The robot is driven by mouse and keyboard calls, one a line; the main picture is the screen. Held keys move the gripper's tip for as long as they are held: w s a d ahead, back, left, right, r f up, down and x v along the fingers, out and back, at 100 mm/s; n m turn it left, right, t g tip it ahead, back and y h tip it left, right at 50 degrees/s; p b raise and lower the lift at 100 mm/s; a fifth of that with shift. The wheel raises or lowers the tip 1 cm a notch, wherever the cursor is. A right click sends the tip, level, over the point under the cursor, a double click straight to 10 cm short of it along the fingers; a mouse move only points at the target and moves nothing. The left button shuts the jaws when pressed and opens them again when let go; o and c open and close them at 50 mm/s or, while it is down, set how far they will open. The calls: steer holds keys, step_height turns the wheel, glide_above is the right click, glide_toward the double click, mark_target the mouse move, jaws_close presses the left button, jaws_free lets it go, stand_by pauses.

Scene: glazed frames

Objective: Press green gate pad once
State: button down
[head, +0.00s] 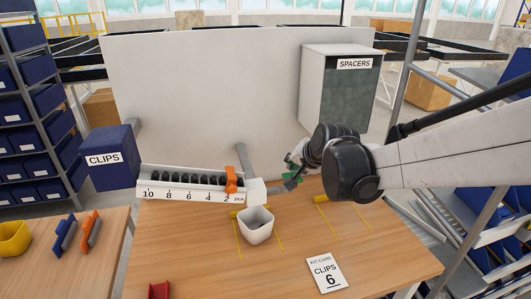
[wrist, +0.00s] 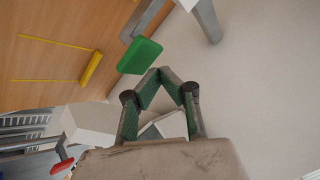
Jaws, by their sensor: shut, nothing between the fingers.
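The green gate pad (head: 292,182) is at the back of the wooden table, to the right of the white end block of the clips rail. In the wrist view the green pad (wrist: 140,57) is a flat plate on a grey bracket, just beyond my fingertips and slightly to the left. My gripper (wrist: 160,71) is shut and empty, its green-lined fingers meeting at the tips. A small gap shows between the tips and the pad there; I cannot tell the depth. In the head view my gripper (head: 293,161) is small, partly hidden by my wrist, and close to the pad.
A numbered clips rail (head: 190,189) with an orange slider (head: 231,180) stands left of the pad. A white cup (head: 256,228) stands in front. A kit card (head: 326,273) reads CLIPS 6. A spacers box (head: 340,90) hangs on the white panel (head: 200,90) behind.

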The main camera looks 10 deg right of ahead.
steer(key=shift+r+p, duration=1.5)
steer(key=shift+r, duration=1)
steer(key=s+f+n+g+b, duration=0.1)
steer(key=s+f+n+b, duration=0.2)
steer(key=s, duration=1)
steer(key=s+f+n+g+h+b, duration=0.1)
steer(key=s+f+n+b, duration=0.3)
steer(key=s, duration=1)
step_height(320, 180, down, 3)
steer(key=b, duration=0.2)
steer(key=shift+h+b, duration=0.3)
steer(key=shift+b, duration=0.1)
